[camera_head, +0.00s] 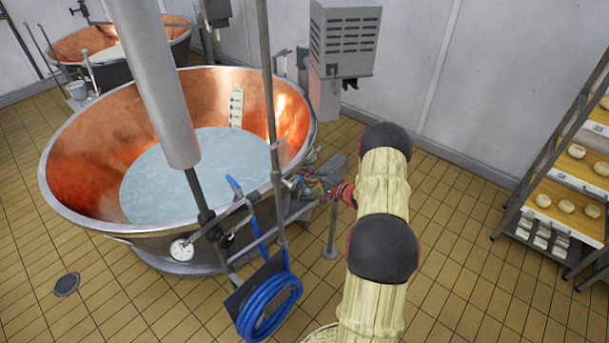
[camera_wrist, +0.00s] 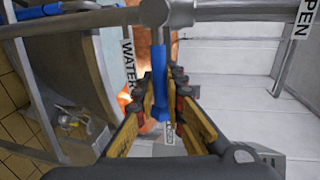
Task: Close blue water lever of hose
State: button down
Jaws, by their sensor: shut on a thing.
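The blue water lever (camera_wrist: 160,75) stands upright in the middle of the wrist view, just below a grey horizontal pipe. My gripper (camera_wrist: 165,88) is shut on it, with one yellow-and-black finger on each side. In the head view my gripper (camera_head: 303,184) is small, beside the pipes at the vat's right rim, and the lever is hard to make out there. The blue hose (camera_head: 268,306) hangs coiled on the pipe stand below.
A copper vat (camera_head: 68,170) of pale liquid stands left of my arm. A vertical pipe (camera_head: 267,85) rises beside my gripper. A WATER label (camera_wrist: 128,64) and an OPEN label (camera_wrist: 302,17) are near the lever. A cheese rack (camera_head: 541,200) stands right; tiled floor between is free.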

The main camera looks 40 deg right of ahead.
jog(key=shift+f, duration=0.2)
jog(key=c, duration=1.9)
grip_release()
jog(key=shift+r, duration=0.1)
jog(key=v, duration=1.2)
